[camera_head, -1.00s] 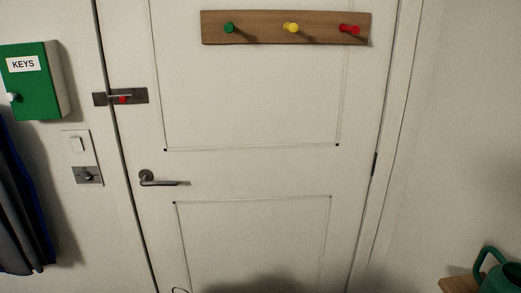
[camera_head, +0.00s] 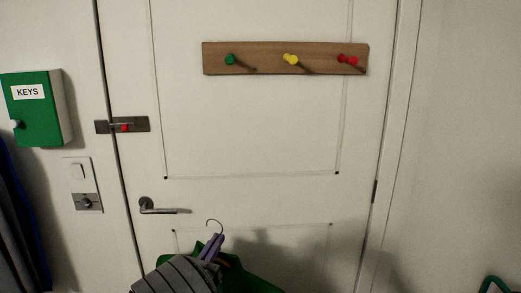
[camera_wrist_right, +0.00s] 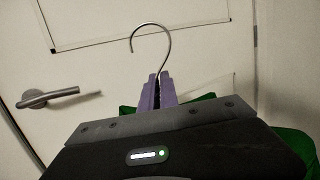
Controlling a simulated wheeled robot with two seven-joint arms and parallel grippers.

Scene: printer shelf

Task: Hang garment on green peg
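The green peg (camera_head: 230,59) is the left one on a wooden board (camera_head: 260,59) on the white door, and nothing hangs on it. A green garment (camera_head: 255,282) on a hanger with a metal hook (camera_head: 215,224) is at the bottom of the head view. My right gripper (camera_head: 213,245) has its purple fingers shut on the hanger just under the hook, well below the peg. The right wrist view shows the fingers (camera_wrist_right: 158,92) close together, the hook (camera_wrist_right: 151,40) upright above them and the garment (camera_wrist_right: 295,148) behind, mostly hidden by the gripper body.
A yellow peg (camera_head: 291,59) and a red peg (camera_head: 348,60) share the board. A door handle (camera_head: 160,207) and a bolt (camera_head: 122,126) are left of the hanger. A green key box (camera_head: 40,108) is on the left wall. The door between hook and board is clear.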

